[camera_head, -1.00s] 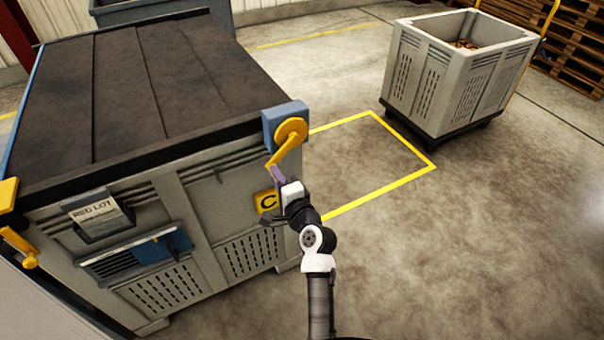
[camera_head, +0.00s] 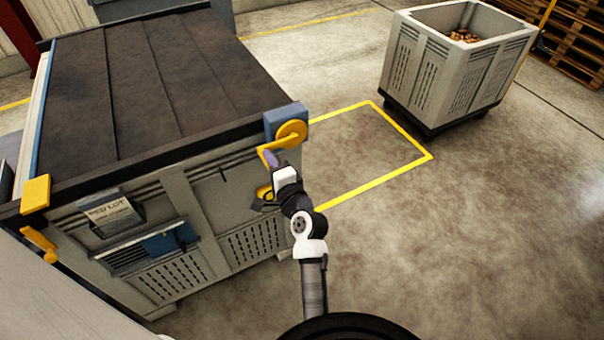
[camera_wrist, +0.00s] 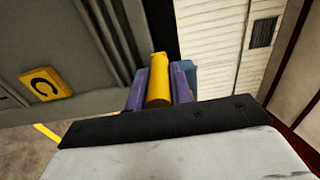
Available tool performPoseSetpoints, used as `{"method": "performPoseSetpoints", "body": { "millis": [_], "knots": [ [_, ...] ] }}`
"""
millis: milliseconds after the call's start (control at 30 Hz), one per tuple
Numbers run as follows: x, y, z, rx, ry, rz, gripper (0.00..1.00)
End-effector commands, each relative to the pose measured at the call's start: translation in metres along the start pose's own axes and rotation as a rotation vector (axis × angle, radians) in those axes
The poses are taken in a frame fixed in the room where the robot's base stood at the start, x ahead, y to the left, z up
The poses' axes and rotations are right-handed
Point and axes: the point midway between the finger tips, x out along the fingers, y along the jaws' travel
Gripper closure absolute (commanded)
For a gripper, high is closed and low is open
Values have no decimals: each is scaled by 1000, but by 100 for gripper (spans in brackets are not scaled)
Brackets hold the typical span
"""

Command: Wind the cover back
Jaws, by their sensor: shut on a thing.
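The dark, ribbed cover (camera_head: 125,80) lies over the top of the large grey bin (camera_head: 190,200). A blue bar (camera_head: 44,110) runs along its left side, with a pale strip beyond it. A yellow crank (camera_head: 291,131) sits on a blue housing (camera_head: 286,116) at the bin's near right corner, its arm pointing left and slightly down. My gripper (camera_head: 272,161) is at the crank's end. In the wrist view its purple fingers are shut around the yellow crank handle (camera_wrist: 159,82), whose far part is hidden.
A yellow "C" plate (camera_wrist: 45,84) is on the bin wall beside my gripper. A second yellow crank (camera_head: 40,243) hangs at the bin's left corner. A label box (camera_head: 112,212) is on the front. A grey crate (camera_head: 455,75) stands back right; the yellow-marked floor is clear.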

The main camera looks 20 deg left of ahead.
Motion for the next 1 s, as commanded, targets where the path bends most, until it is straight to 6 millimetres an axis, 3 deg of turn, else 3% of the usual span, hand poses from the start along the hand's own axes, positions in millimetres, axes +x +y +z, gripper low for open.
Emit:
{"method": "performPoseSetpoints", "body": {
  "millis": [300, 800, 1000],
  "knots": [
    [0, -33, -8, -1, 1, -3, 99],
    [0, -68, -29, 0, 0, -1, 98],
    [0, -72, -34, 0, -1, 0, 99]
  ]
}}
